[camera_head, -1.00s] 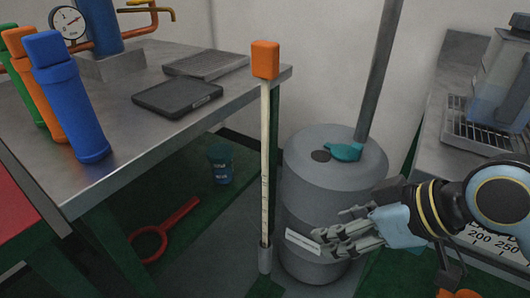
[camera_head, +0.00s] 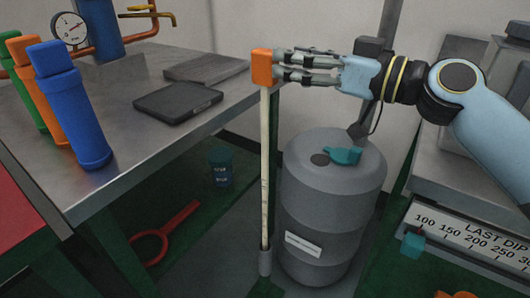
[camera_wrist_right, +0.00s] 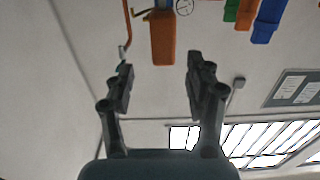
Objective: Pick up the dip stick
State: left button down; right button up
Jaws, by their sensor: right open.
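The dip stick (camera_head: 265,165) is a long pale graduated rod with an orange block handle (camera_head: 262,68) on top. It stands upright, its lower end in a grey tube holder (camera_head: 265,262) beside the drum. My right gripper (camera_head: 279,66) comes in from the right at handle height, its fingertips at or very near the handle's right side. In the right wrist view the orange handle (camera_wrist_right: 162,38) lies ahead, between the lines of the two spread fingers (camera_wrist_right: 160,82). The gripper is open. My left gripper is not in view.
A grey drum (camera_head: 330,215) with a teal cap stands right of the stick. A metal workbench (camera_head: 130,120) with blue, orange and green cylinders (camera_head: 75,110) is at left. A "LAST DIP" scale board (camera_head: 475,235) is at lower right. A pole rises behind my right gripper.

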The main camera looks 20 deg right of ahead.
aim_at(265, 50)
jog(key=p+x, duration=0.1)
jog(key=x, duration=0.5)
jog(key=shift+s+a, duration=0.15)
jog(key=shift+a, duration=0.05)
grip_shut()
